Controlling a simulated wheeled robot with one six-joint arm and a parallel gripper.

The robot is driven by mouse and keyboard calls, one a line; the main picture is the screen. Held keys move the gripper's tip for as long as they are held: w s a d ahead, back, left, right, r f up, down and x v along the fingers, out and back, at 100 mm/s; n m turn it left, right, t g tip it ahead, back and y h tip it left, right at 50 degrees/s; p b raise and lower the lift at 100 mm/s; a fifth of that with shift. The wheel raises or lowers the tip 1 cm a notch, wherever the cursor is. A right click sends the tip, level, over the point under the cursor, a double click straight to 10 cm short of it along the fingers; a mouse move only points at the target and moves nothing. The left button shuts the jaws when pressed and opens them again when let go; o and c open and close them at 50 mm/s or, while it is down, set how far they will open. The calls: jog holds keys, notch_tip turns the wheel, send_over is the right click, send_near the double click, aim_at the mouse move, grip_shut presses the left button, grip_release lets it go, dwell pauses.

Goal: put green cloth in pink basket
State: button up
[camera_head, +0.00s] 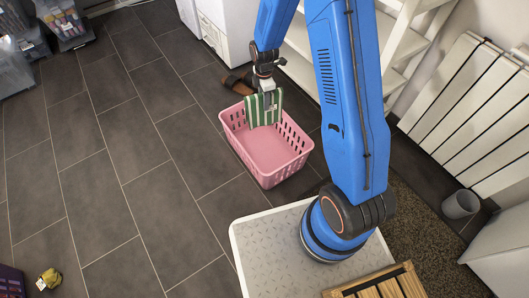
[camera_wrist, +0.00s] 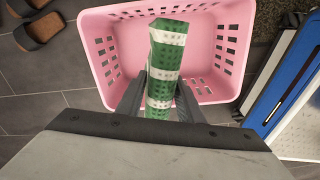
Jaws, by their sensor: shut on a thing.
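The pink basket (camera_head: 266,150) stands on the dark tiled floor in front of my base, and its inside looks empty apart from what hangs over it. The green cloth (camera_head: 257,108) has green and white stripes and hangs from my gripper (camera_head: 270,100) at the basket's far side. In the wrist view my gripper (camera_wrist: 160,95) is shut on the green cloth (camera_wrist: 166,60), with a finger on each side. The pink basket (camera_wrist: 98,48) lies below and beyond the cloth there. I cannot tell whether the cloth touches the basket.
Brown sandals (camera_head: 237,82) lie behind the basket, also in the wrist view (camera_wrist: 38,28). A white appliance (camera_head: 225,25) stands at the back. A grey bin (camera_head: 460,204) and radiator (camera_head: 465,110) are at right. A yellow crumpled thing (camera_head: 49,279) lies at lower left.

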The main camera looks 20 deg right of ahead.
aim_at(265, 124)
jog(key=f+n, duration=0.1)
jog(key=f, duration=0.3)
jog(key=s+f+n, duration=0.1)
jog(key=f, duration=0.4)
jog(key=s+f, duration=0.1)
jog(key=f, duration=0.4)
jog(key=shift+s+a+n, duration=0.25)
jog(key=shift+n, duration=0.15)
notch_tip(265, 124, down, 10)
jog(key=shift+r, duration=0.15)
jog(key=o, duration=1.2)
